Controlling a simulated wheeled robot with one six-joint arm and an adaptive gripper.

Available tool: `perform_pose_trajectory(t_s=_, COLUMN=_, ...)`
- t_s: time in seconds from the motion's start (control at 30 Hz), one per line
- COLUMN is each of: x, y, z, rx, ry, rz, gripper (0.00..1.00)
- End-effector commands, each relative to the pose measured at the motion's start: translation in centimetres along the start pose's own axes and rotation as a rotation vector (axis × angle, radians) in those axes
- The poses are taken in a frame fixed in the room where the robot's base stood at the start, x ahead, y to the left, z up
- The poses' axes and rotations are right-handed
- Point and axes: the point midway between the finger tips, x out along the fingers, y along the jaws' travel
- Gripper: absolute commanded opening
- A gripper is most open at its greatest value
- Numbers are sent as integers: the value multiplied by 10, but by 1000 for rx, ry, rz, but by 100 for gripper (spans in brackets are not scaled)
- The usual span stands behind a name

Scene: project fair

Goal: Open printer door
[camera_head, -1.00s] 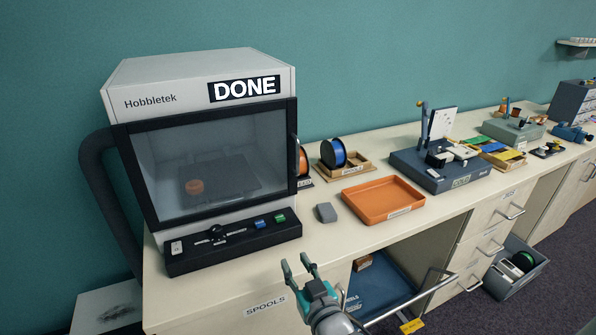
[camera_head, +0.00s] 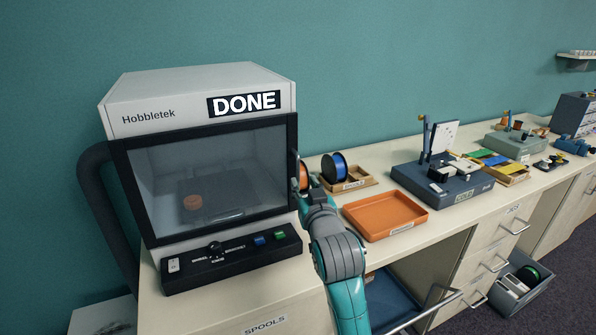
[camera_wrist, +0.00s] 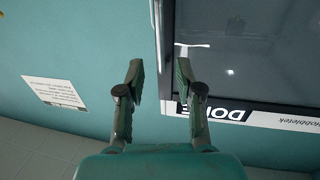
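The printer (camera_head: 150,118) is a white and black box with a "DONE" label on its front. Its dark-framed glass door (camera_head: 240,172) is shut, with an orange print (camera_head: 193,202) visible inside. The door handle (camera_wrist: 158,30) is a thin bar along the door's edge in the wrist view; in the head view it is on the right edge. My gripper (camera_head: 301,178) is at this right edge, close to the handle. In the wrist view my gripper (camera_wrist: 160,76) has its fingers apart, with the handle bar lined up with the gap between them. I cannot tell whether they touch it.
A black control panel (camera_head: 200,268) sits under the door. A blue spool (camera_head: 334,167) in a wooden holder and an orange tray (camera_head: 385,215) stand to the right of my arm. A blue drawer (camera_head: 385,300) is open below the counter. The counter left of the tray is partly hidden by my arm.

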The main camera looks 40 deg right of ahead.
Motion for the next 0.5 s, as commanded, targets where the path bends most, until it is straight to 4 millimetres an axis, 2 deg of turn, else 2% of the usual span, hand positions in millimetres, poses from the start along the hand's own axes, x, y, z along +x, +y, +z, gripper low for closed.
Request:
perform_pose_trajectory(t_s=0.1, x=23, y=0, z=0, rx=0, ry=0, rz=0, gripper=36)
perform_pose_trajectory(t_s=0.3, x=54, y=0, z=0, rx=0, ry=1, rz=-1, gripper=36)
perform_pose_trajectory(t_s=0.5, x=72, y=0, z=0, rx=0, ry=0, rz=-1, gripper=36)
